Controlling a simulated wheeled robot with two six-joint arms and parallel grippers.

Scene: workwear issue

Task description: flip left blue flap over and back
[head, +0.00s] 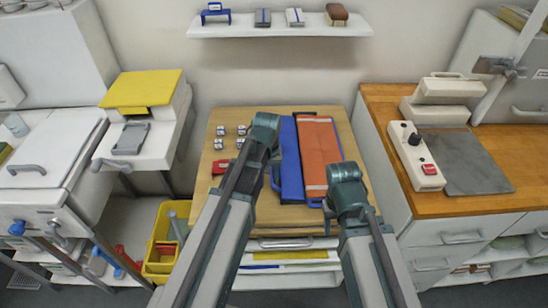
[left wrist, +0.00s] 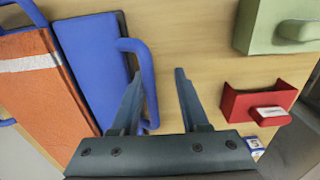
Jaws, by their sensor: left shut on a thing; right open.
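A flat item lies on the wooden table, with a blue left flap (head: 291,160) beside an orange panel (head: 317,150) with pale stripes. In the left wrist view the blue flap (left wrist: 90,70) lies flat, with a blue loop handle (left wrist: 150,85) on its outer edge. My left gripper (left wrist: 157,75) is at this handle, its bar between the fingers, which are shut on it. The head view mostly hides these fingertips behind my left arm. My right gripper (head: 344,180) is open near the right side, close to another blue handle (head: 328,210).
A red holder (left wrist: 258,104) and a green box (left wrist: 280,25) stand beside the handle. Several small white-and-blue pieces (head: 230,136) sit at the table's back left. A yellow bin (head: 166,235) is on the floor left. A wooden-topped counter (head: 400,105) stands right.

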